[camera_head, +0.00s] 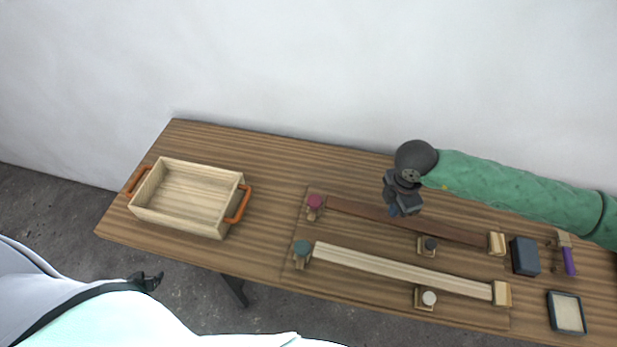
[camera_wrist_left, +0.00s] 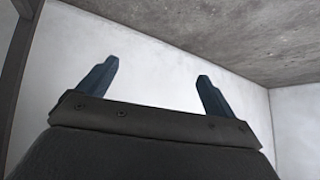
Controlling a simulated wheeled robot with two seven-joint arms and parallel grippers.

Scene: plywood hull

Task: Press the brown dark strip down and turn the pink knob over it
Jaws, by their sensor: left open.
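The brown dark strip (camera_head: 452,231) lies along the back of a board on the table, from near the pink knob to a pale block at its right end. The pink knob (camera_head: 315,202) sits on a small wooden post at the strip's left end; I cannot tell whether it overlaps the strip. My right gripper (camera_head: 404,209) points down over the middle of the strip and hides part of it; contact and jaw opening are unclear. My left gripper (camera_head: 151,281) is off the table's front edge, far from the knob. In the left wrist view it (camera_wrist_left: 156,75) is open and empty.
A pale strip (camera_head: 400,269) with a teal knob (camera_head: 302,248) lies in front. A black knob (camera_head: 430,244) and a white knob (camera_head: 429,298) stand nearby. A wooden tray (camera_head: 180,213) with orange handles is left. A dark block (camera_head: 525,256), purple-handled tool (camera_head: 568,260) and small tray (camera_head: 567,327) are right.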

